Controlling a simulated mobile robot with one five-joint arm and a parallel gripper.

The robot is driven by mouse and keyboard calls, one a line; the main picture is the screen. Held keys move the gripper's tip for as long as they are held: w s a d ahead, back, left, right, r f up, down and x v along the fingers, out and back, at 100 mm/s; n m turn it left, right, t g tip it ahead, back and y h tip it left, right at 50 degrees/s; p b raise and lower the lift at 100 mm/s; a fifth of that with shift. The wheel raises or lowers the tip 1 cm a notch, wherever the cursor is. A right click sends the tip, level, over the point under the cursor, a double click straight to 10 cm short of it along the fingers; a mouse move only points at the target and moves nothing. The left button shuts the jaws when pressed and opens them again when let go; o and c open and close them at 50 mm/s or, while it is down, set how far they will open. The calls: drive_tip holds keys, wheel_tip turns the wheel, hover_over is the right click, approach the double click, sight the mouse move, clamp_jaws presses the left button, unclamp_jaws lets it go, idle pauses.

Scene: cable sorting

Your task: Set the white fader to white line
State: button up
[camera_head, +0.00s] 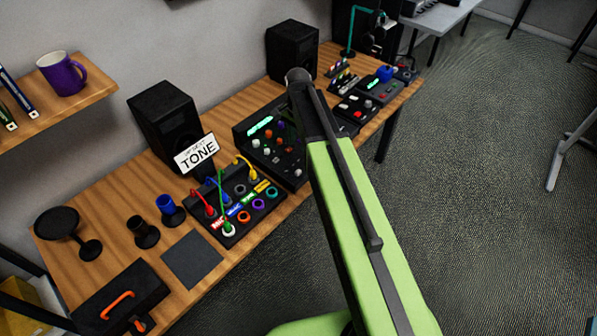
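I cannot single out a white fader or a white line for sure at this size. A low black box (355,108) on the desk, right of my arm, carries small red and white caps; which of them are faders is too small to tell. A black console (262,126) with a lit green display and several white, red and dark knobs stands left of my arm, partly hidden by it. My green arm reaches up from the bottom, and its dark end (299,76) hangs in front of the desk's middle. The fingers cannot be made out, and nothing held is visible.
The wooden desk (110,188) runs along the wall. A patch box (232,222) with coloured cables and a TONE sign (197,154) stand left of the console. Two black speakers (292,50) (165,115) stand behind. The carpet (470,190) on the right is open.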

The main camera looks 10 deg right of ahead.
sight(298, 171)
wheel_tip(298, 171, down, 15)
drive_tip(key=b, duration=1.3)
drive_tip(key=shift+b, duration=0.3)
drive_tip(key=shift+r, duration=0.1)
clamp_jaws()
